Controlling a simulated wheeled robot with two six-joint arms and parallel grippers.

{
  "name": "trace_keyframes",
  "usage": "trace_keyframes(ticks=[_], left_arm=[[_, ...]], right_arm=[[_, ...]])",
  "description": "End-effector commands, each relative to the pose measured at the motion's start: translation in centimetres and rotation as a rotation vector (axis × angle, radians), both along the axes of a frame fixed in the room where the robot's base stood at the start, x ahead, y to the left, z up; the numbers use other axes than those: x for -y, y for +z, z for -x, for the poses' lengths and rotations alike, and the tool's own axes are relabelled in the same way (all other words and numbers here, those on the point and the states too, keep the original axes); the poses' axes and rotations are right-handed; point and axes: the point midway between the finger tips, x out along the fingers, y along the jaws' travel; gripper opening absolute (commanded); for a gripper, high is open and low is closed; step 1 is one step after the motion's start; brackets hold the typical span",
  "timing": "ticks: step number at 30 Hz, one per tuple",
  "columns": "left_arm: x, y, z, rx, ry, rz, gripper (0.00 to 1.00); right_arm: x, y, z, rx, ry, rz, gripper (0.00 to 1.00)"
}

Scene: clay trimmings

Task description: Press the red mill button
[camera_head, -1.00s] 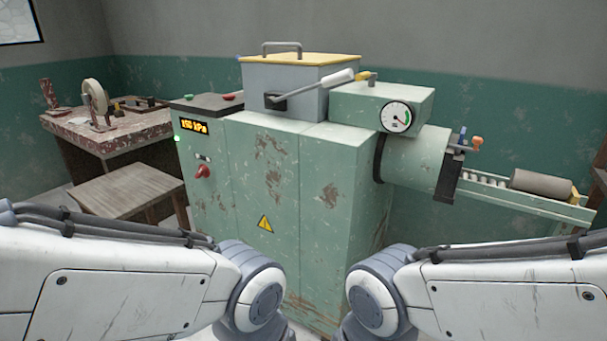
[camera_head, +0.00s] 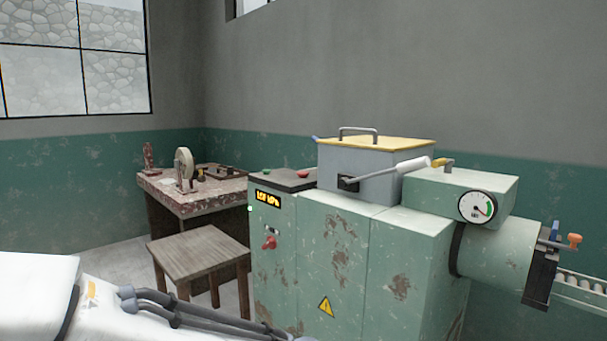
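The red mill button (camera_head: 303,174) sits on the dark sloped panel (camera_head: 281,181) on top of the green mill cabinet (camera_head: 335,255), at its left end. A green button (camera_head: 266,173) is on the same panel, to its left. Nothing touches either button. A red knob (camera_head: 269,243) is on the cabinet's front, below the lit display (camera_head: 268,199). Part of my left arm crosses the lower left of the view, but its gripper is out of view. My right arm and gripper are out of view.
A wooden stool (camera_head: 200,247) stands left of the cabinet, before a worn red table (camera_head: 205,198). A grey hopper with a yellow lid (camera_head: 375,145) and lever (camera_head: 385,174) rises right of the panel. A gauge (camera_head: 477,207) and barrel extend right.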

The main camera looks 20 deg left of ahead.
Motion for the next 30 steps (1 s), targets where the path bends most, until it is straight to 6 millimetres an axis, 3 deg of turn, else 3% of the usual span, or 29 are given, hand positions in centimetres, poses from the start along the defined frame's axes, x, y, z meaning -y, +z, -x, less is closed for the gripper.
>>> trace_keyframes(ticks=[1, 3, 30], left_arm=[[0.0, 0.0, 0.0, 0.0, 0.0, 0.0, 0.23], [0.0, 0.0, 0.0, 0.0, 0.0, 0.0, 0.0], [0.0, 0.0, 0.0, 0.0, 0.0, 0.0, 0.0]], right_arm=[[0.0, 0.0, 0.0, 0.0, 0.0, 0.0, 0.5], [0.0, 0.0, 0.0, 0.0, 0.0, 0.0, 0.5], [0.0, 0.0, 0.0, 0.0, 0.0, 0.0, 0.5]])
